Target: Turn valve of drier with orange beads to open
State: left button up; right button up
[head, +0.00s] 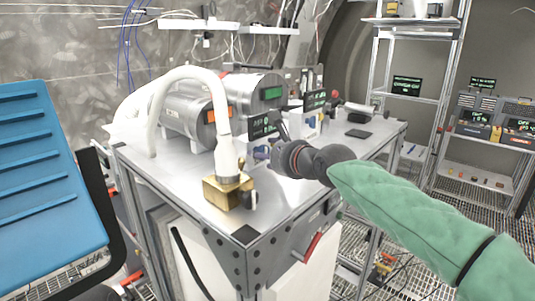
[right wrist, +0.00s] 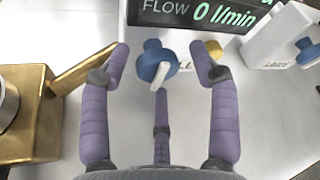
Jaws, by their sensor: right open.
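A blue valve knob (right wrist: 152,60) with a white lever (right wrist: 157,76) shows in the right wrist view. It is between the spread purple fingers of my right gripper (right wrist: 160,58), with no clear contact. In the head view my right gripper (head: 274,155) reaches in from the right over the bench, beyond the brass block. A small yellow-orange piece (right wrist: 215,48) shows behind the right finger; I cannot tell if it is the beads. A white block with another blue knob (right wrist: 305,45) is at the right. The drier bodies are mostly hidden. My left gripper is not in view.
A brass valve block (head: 228,191) with a white hose (head: 224,115) stands on the bench's near corner. Metal cylinders (head: 185,118) lie behind it. A flow display (right wrist: 200,12) reads 0 l/min. A blue panel (head: 45,175) is at left. Shelves (head: 410,75) stand behind.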

jog(key=shift+c, duration=0.2)
jog(key=shift+s+r, duration=0.1)
jog(key=c, duration=0.5)
jog(key=shift+s+a, duration=0.1)
jog(key=c, duration=0.6)
jog(key=shift+f+n+t+b, duration=0.2)
jog(key=shift+n+t+b, duration=0.1)
jog(key=shift+n+b, duration=0.3)
jog(key=n+b, duration=0.1)
jog(key=b, duration=0.2)
jog(key=n+t+b, duration=0.1)
jog(key=b, duration=0.1)
jog(key=n+b, duration=0.1)
jog(key=b, duration=0.2)
jog(key=shift+f+t+h+b, duration=0.25)
jog(key=shift+t+h+b, duration=0.05)
jog(key=shift+t+b, duration=0.1)
jog(key=shift+r+n+b, duration=0.2)
jog(key=shift+n+b, duration=0.5)
jog(key=shift+b, duration=0.25)
